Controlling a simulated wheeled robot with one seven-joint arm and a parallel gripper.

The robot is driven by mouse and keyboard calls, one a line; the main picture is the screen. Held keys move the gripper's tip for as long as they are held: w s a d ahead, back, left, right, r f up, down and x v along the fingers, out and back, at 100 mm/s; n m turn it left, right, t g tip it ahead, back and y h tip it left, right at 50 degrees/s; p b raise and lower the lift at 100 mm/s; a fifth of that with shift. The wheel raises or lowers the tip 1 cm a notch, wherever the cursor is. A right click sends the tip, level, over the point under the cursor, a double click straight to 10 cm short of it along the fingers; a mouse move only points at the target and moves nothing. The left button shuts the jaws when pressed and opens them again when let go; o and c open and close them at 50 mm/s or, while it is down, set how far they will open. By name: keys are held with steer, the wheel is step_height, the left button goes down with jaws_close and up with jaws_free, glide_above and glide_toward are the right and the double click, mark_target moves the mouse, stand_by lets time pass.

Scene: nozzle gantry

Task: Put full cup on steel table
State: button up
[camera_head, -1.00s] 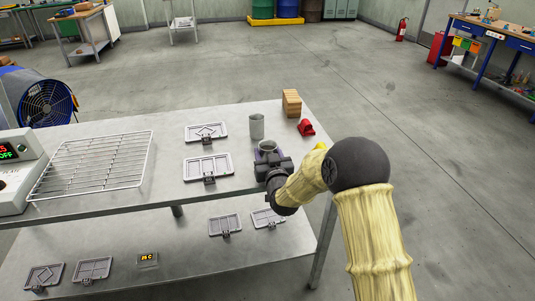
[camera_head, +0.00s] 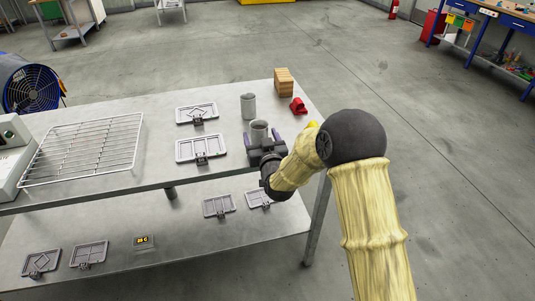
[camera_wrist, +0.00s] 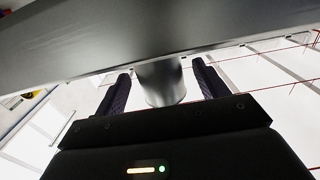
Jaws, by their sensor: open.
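A grey metal cup (camera_head: 259,132) appears to stand upright on the steel table (camera_head: 225,184), near its front right part. My gripper (camera_head: 263,140) is open, with its dark purple fingers apart on either side of this cup. In the wrist view the cup (camera_wrist: 162,84) sits between the two spread fingers (camera_wrist: 163,88), with gaps on both sides. A second grey cup (camera_head: 248,106) stands on the table just behind. I cannot make out what is inside either cup.
A wooden block (camera_head: 284,82) and a red object (camera_head: 298,105) are at the table's back right. Two grey trays (camera_head: 200,149) and a wire rack (camera_head: 84,149) lie to the left. A lower shelf (camera_head: 180,222) holds more trays and a small display (camera_head: 143,241).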

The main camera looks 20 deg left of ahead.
steer(key=v, duration=0.9)
steer(key=shift+s+d+b, duration=0.2)
steer(key=shift+s+b, duration=0.05)
steer(key=shift+b, duration=0.15)
steer(key=s+d+f+m+g+h, duration=0.1)
steer(key=d+g+h, duration=0.2)
steer(key=d, duration=0.6)
steer(key=s+d+f+m+g+h, duration=0.1)
steer(key=d+f+g+h, duration=0.15)
steer(key=d, duration=0.65)
steer(key=s+d+m+g+h, duration=0.3)
steer(key=s+d+g, duration=0.4)
steer(key=s+d, duration=0.8)
steer(key=shift+s+r+m+h, duration=0.2)
steer(key=shift+s+m+h, duration=0.3)
steer(key=shift+s, duration=0.65)
